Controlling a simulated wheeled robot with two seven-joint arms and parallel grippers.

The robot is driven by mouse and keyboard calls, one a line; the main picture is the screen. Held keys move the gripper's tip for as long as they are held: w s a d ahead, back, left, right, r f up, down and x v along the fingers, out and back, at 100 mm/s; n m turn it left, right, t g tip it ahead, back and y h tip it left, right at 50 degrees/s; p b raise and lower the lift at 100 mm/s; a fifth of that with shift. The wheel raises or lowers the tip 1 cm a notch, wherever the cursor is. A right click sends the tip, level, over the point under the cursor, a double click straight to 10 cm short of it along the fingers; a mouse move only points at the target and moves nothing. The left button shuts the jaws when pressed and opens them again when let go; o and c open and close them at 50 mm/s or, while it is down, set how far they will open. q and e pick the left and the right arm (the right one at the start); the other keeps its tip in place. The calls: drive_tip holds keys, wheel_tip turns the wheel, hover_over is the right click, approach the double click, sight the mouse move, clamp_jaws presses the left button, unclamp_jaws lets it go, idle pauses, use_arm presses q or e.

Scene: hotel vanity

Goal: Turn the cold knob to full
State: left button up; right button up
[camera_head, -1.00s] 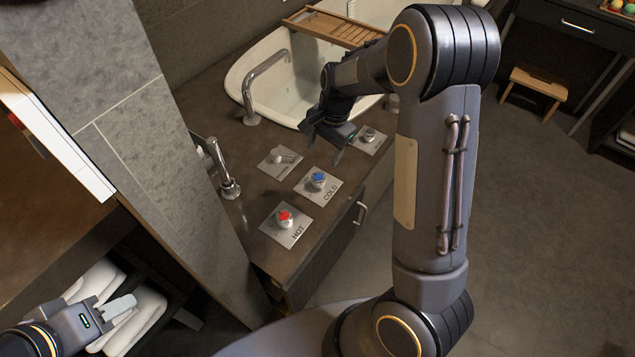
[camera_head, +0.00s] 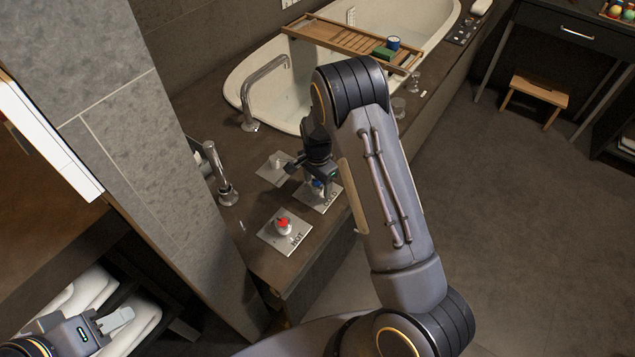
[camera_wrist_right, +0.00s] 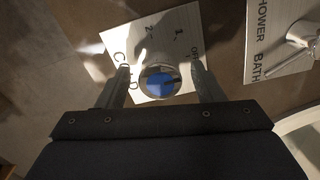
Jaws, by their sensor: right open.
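The cold knob (camera_wrist_right: 158,82) has a blue cap and sits on a pale square plate (camera_wrist_right: 113,40) marked COLD, OFF, 1 and 2 in the right wrist view. In the head view, the knob (camera_head: 318,184) is partly hidden by my right gripper (camera_head: 314,178). My right gripper (camera_wrist_right: 160,72) is open, with one finger on each side of the knob and visible gaps between. I cannot tell how its fingertips compare in height with the knob. My left gripper (camera_head: 116,319) is at the lower left, away from the knobs; its jaw opening is unclear.
The red hot knob (camera_head: 283,224) is on its own plate nearer me. A shower/bath lever plate (camera_head: 272,172) lies beside the cold plate. A chrome tap (camera_head: 224,180), the bathtub spout (camera_head: 250,95) and a grey tiled pillar (camera_head: 170,190) stand close by.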

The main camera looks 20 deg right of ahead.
drive_tip(key=shift+c, duration=0.3)
drive_tip(key=c, duration=0.9)
drive_tip(key=shift+n, duration=0.3)
drive_tip(key=n+b, duration=0.1)
drive_tip(key=n, duration=0.2)
drive_tip(key=shift+n, duration=0.3)
drive_tip(key=n+b, duration=0.1)
drive_tip(key=n, duration=0.4)
drive_tip(key=shift+d, duration=0.1)
drive_tip(key=n+b, duration=0.1)
drive_tip(key=n, duration=0.4)
drive_tip(key=shift+n, duration=1.8)
drive_tip(key=shift+b, duration=0.3)
